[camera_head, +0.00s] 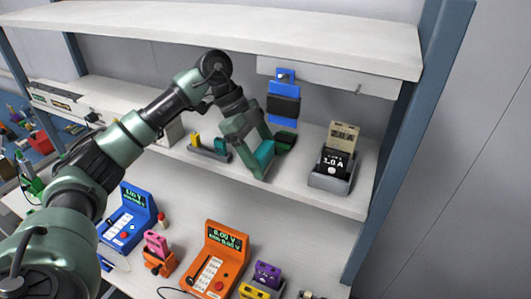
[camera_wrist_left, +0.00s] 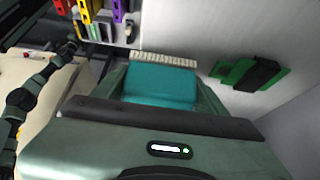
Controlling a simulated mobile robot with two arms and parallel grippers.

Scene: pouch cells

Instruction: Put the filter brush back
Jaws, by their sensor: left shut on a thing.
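The filter brush appears to be the teal block (camera_head: 264,154) with a cream bristle strip along one edge, which shows in the left wrist view (camera_wrist_left: 160,84). My left gripper (camera_head: 254,158) is shut on the teal block. It holds the block above the shelf, near the shelf's middle. The fingers cover the sides of the block. I cannot tell whether the block touches the shelf. My right gripper is not in view.
On the shelf (camera_head: 310,203) are a green and black item (camera_head: 286,141), a grey holder with a yellow piece (camera_head: 209,151), and a grey box with a black pack (camera_head: 330,175). A blue and black item (camera_head: 283,105) hangs behind. Coloured meters (camera_head: 217,262) stand below.

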